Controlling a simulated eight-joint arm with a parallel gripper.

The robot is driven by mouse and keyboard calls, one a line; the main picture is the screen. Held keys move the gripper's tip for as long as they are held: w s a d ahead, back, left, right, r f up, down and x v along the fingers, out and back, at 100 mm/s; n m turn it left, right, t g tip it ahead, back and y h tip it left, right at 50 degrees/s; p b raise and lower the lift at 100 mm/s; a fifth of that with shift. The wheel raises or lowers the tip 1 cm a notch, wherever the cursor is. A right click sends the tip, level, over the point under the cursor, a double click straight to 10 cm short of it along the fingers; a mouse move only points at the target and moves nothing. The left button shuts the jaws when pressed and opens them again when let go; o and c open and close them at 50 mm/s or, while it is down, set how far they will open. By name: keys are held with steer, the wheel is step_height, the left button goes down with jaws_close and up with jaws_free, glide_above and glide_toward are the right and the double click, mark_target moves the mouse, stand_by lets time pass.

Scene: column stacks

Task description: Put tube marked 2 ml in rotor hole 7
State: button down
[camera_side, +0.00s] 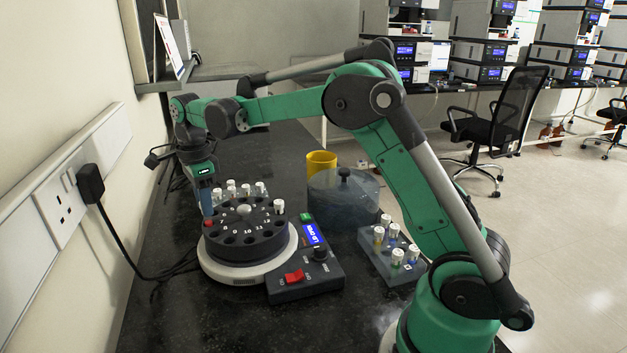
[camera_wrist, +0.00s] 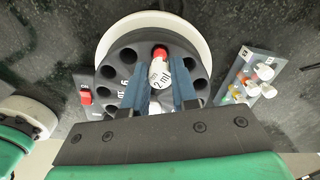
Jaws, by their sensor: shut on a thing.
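My gripper (camera_side: 207,208) is shut on the tube marked 2 ml (camera_wrist: 159,73), at the left edge of the rotor (camera_side: 243,245). In the wrist view the tube shows white with a "2 ml" mark between the blue fingers (camera_wrist: 158,95), and a red end points toward the rotor's outer ring. In the side view the red end shows just below the fingertips, beside the printed 7 (camera_side: 221,222). I cannot tell whether the tube end is inside hole 7 or just above it. A white-capped tube (camera_side: 279,206) sits in the rotor's right side.
A rack (camera_side: 262,188) with several white-capped tubes stands behind the rotor. Another tube rack (camera_side: 372,256) stands at right. A clear lid (camera_side: 343,200) and yellow cup (camera_side: 321,161) stand behind. The control panel (camera_side: 318,272) with a red switch (camera_side: 294,276) is in front.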

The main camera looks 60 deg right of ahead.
steer(key=shift+f, duration=0.95)
steer(key=shift+f, duration=0.1)
steer(key=shift+c, duration=1.4)
jaws_free()
steer(key=shift+r, duration=3.05)
